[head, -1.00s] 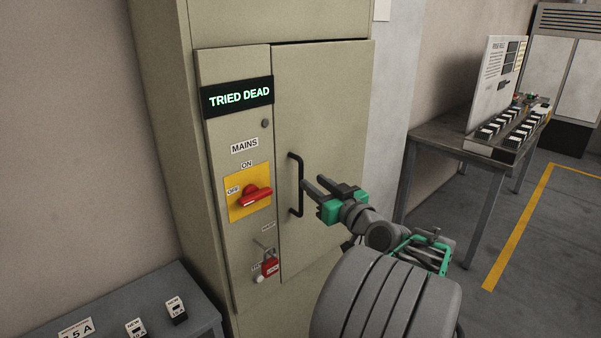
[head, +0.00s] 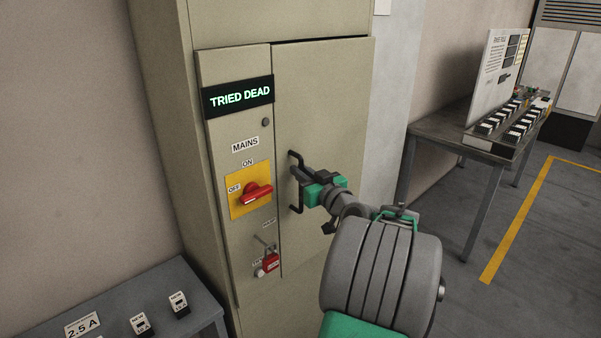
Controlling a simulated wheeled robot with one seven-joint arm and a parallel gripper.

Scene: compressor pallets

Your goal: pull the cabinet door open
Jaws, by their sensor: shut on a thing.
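The beige cabinet door (head: 333,110) is shut, flush in the cabinet front. Its black bar handle (head: 296,208) stands upright near the door's left edge. My gripper (head: 297,174) is at the handle and shut on its middle part, coming from the right. The fingers hide that part of the bar; its upper and lower ends show.
Left of the door are a lit "TRIED DEAD" sign (head: 238,97), a red mains switch (head: 257,193) and a red padlock (head: 271,262). A grey bench (head: 205,297) stands at lower left. A grey table (head: 437,145) stands at right. Floor between is clear.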

